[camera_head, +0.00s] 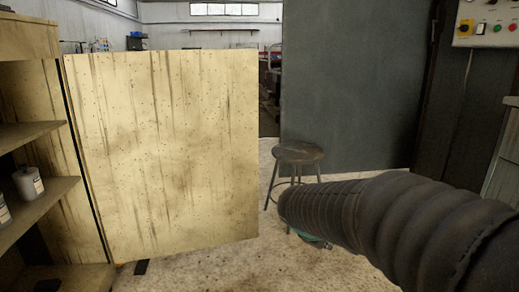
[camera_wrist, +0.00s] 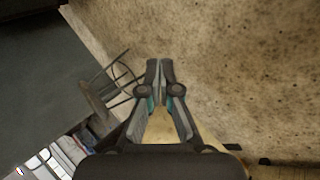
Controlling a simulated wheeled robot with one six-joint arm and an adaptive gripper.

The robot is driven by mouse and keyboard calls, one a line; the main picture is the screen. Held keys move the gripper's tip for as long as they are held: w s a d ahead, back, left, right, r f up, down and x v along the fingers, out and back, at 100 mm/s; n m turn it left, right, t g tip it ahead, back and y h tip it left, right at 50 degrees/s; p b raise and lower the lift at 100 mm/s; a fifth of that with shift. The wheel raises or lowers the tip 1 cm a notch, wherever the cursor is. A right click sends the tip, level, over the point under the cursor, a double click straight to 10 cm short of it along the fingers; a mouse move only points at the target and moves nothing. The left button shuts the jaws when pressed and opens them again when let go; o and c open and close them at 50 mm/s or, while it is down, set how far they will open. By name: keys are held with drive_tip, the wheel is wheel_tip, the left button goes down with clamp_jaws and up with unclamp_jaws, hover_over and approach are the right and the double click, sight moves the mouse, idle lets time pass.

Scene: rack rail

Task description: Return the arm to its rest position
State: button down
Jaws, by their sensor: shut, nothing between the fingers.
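My gripper (camera_wrist: 160,62) shows in the wrist view, its two fingers together with nothing held between them. It hangs over the speckled floor. In the head view my ribbed dark arm reaches in from the lower right, and the gripper's end is mostly hidden behind it.
A yellowed, stained cabinet door (camera_head: 165,150) stands open at left, beside shelves (camera_head: 40,132) holding a pale can (camera_head: 28,183). A dark stool (camera_head: 298,154) stands just beyond my arm. A grey panel (camera_head: 350,80) rises behind it. A control box (camera_head: 487,22) is at upper right.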

drive_tip(key=s+a+r+m+g+y+p, duration=0.15)
drive_tip(key=s+m, duration=0.25)
drive_tip(key=s, duration=0.5)
drive_tip(key=s+r+m+g+y+p, duration=0.1)
drive_tip(key=s+m+y+p, duration=0.15)
drive_tip(key=s, duration=0.65)
drive_tip(key=s+r+m+t+y+p, duration=0.1)
drive_tip(key=s+r+m+t+p, duration=0.1)
drive_tip(key=s+r, duration=0.4)
drive_tip(key=shift+d+r+m+p, duration=0.2)
drive_tip(key=shift+r+m+p, duration=0.25)
drive_tip(key=shift+r+p, duration=0.1)
drive_tip(key=shift+s+a+t, duration=0.1)
drive_tip(key=shift+t, duration=0.15)
